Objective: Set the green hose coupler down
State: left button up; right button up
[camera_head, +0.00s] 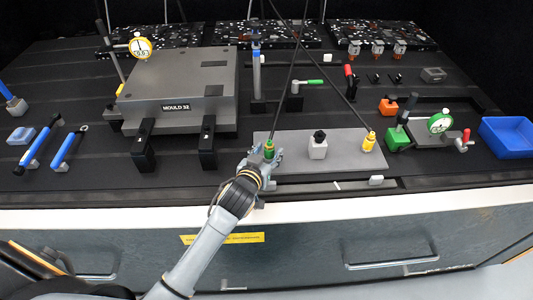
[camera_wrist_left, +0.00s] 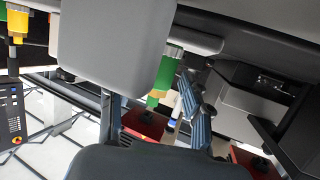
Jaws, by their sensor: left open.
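The green hose coupler (camera_head: 269,149) is upright at the left end of a grey plate (camera_head: 330,160), with a thin black hose rising from it. I cannot tell whether its lower end touches the plate. My left gripper (camera_head: 264,158) is open around or right beside it. In the left wrist view the green coupler (camera_wrist_left: 164,78) shows between the spread fingers of the left gripper (camera_wrist_left: 155,112), and its far parts are partly hidden. My right gripper is not in view.
On the plate stand a grey block with a black knob (camera_head: 318,146) and a yellow coupler (camera_head: 368,142) with its own hose. The MOULD 32 block (camera_head: 185,85) and its black clamps (camera_head: 208,145) are to the left. A blue tray (camera_head: 508,138) is at far right.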

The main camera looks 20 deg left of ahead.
pick_arm(q)
jog(key=shift+r, duration=0.15)
jog(key=shift+s, duration=0.45)
jog(key=b+v, duration=0.1)
jog(key=v, duration=1)
